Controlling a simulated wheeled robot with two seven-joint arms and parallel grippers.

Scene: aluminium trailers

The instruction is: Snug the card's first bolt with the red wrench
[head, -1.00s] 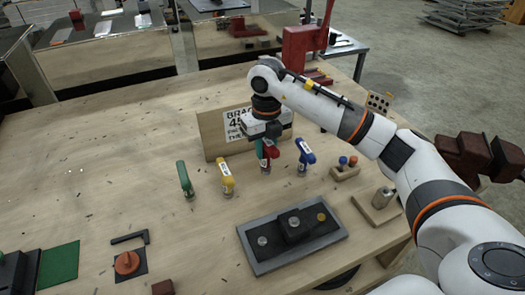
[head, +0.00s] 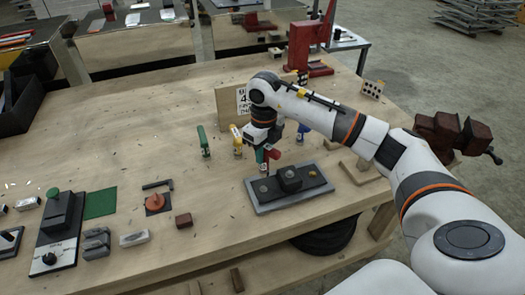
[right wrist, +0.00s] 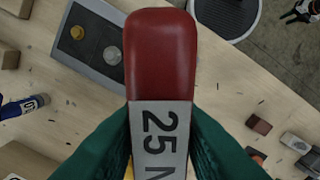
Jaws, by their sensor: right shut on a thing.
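The red wrench (head: 273,154) is held in my right gripper (head: 263,156) just above the far left part of the grey tray (head: 325,191). In the right wrist view the green fingers of my right gripper (right wrist: 160,142) close on the grey band marked "25 N" below the red wrench end (right wrist: 160,55). The tray carries a black block (head: 289,178), a brass-coloured bolt (right wrist: 77,32) and a silver bolt (right wrist: 110,55). I cannot tell whether the wrench touches a bolt. The card (head: 230,103) stands behind, its text partly hidden by my arm. My left gripper is not in view.
Green (head: 203,140), yellow (head: 237,141) and blue (head: 302,132) wrenches stand upright near the card. A small dark red block (head: 184,220) and an orange knob (head: 155,201) lie left of the tray. The table's left middle is mostly clear.

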